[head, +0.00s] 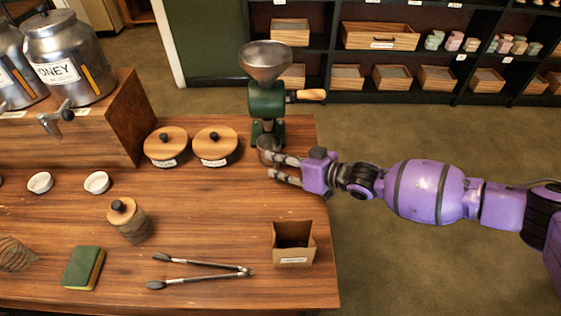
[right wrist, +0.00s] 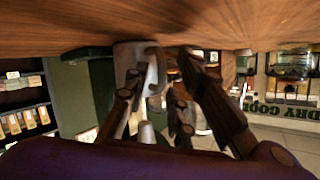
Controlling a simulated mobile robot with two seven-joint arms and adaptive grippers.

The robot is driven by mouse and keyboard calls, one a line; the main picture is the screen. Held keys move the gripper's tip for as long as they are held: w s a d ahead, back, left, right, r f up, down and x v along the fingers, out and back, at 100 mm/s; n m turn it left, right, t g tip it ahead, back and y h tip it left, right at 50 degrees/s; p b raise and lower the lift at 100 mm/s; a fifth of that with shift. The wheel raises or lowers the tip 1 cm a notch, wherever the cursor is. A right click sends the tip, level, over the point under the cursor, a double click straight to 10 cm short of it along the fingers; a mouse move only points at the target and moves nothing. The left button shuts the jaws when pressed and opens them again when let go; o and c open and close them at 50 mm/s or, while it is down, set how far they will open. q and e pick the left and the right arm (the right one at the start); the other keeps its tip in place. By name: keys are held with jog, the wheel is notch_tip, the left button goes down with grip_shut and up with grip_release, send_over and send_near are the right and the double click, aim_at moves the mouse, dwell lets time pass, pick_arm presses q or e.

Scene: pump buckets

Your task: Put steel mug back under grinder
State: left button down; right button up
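The steel mug (head: 266,146) stands upright at the foot of the green grinder (head: 266,102), below its body. In the right wrist view the mug (right wrist: 128,62) shows with its handle toward my gripper. My right gripper (head: 272,166) is just in front and to the right of the mug in the head view, level with it. Its fingers are spread apart, with the mug near their tips and not clamped; whether one finger touches it I cannot tell. Part of the mug is hidden by the fingers. My left gripper is not in view.
Two wooden-lidded jars (head: 215,143) stand left of the grinder. The table's right edge is under my right gripper.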

jog(key=v, duration=1.1)
jog(key=shift+r, duration=0.15)
jog(key=shift+s+d+r, duration=0.2)
jog(key=shift+s+d, duration=0.05)
jog(key=shift+d, duration=0.1)
